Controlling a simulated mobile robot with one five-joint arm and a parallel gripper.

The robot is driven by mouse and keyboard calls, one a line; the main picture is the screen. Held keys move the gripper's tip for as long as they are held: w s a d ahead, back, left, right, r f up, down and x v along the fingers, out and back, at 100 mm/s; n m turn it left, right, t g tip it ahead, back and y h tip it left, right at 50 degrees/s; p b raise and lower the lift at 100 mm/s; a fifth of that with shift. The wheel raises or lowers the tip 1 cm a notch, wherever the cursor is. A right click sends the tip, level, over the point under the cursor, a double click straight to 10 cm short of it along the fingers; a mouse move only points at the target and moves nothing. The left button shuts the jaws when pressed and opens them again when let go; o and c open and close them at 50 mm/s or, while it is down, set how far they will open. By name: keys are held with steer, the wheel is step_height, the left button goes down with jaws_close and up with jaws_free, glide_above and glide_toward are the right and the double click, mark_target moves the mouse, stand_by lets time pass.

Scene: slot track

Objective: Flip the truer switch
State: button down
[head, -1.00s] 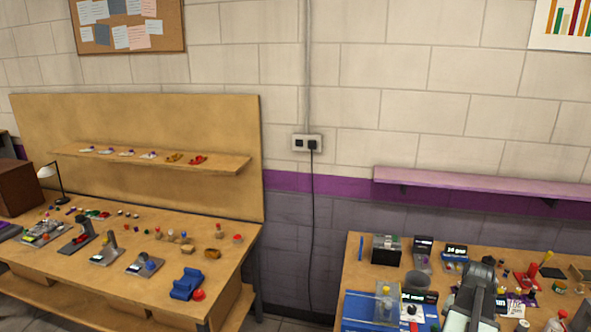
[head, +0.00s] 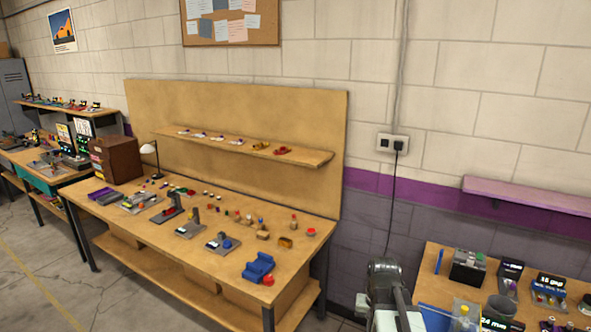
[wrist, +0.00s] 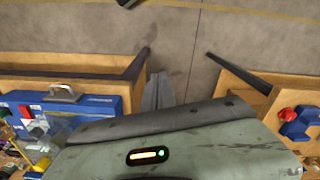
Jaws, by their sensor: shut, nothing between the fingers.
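Several small machines stand on the long wooden bench (head: 150,228). One has a grey base and a blue part (head: 223,242). A second grey machine (head: 190,229) and a dark machine with a red part (head: 169,211) stand to its left. I cannot tell which, if any, is the truer, and no switch can be made out at this size. My gripper (wrist: 158,90) shows in the wrist view as two grey fingers close together, with nothing between them. It is apart from the bench things. In the head view my arm covers part of the right bench's left end.
A blue seat-like block (head: 259,267) and a red knob lie at the long bench's right end. A shelf (head: 230,147) hangs above it. The right bench (head: 432,262) is crowded. A gap of floor separates the benches; open floor (head: 40,285) lies at left.

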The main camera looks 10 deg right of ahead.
steer(key=s+a+n, duration=0.2)
steer(key=a+n, duration=0.2)
steer(key=a, duration=0.8)
steer(key=shift+a+f, duration=0.3)
steer(key=shift+a, duration=0.1)
